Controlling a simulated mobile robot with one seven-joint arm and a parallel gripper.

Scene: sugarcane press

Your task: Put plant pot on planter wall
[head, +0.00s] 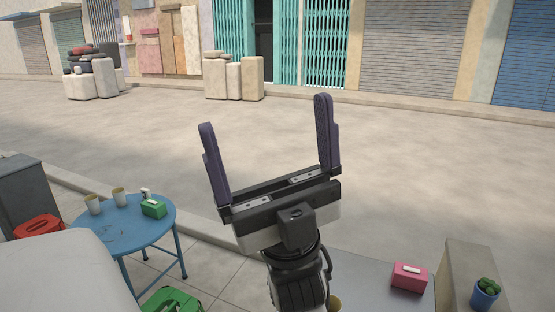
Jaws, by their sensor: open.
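A small blue plant pot (486,295) with a green plant in it stands at the lower right. It sits on or against the top of a grey-beige block-like wall (472,262), which seems to be the planter wall. My gripper (263,145) is raised in the middle of the view, with its two dark purple fingers wide apart and nothing between them. It is well to the left of the pot and apart from it. The pot's lower part is close to the bottom edge of the view.
A pink tissue box (409,277) lies on a grey surface left of the wall. A round blue table (122,238) at the left bears cups and a green box (153,209). Red and green stools stand near it. The street beyond is open.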

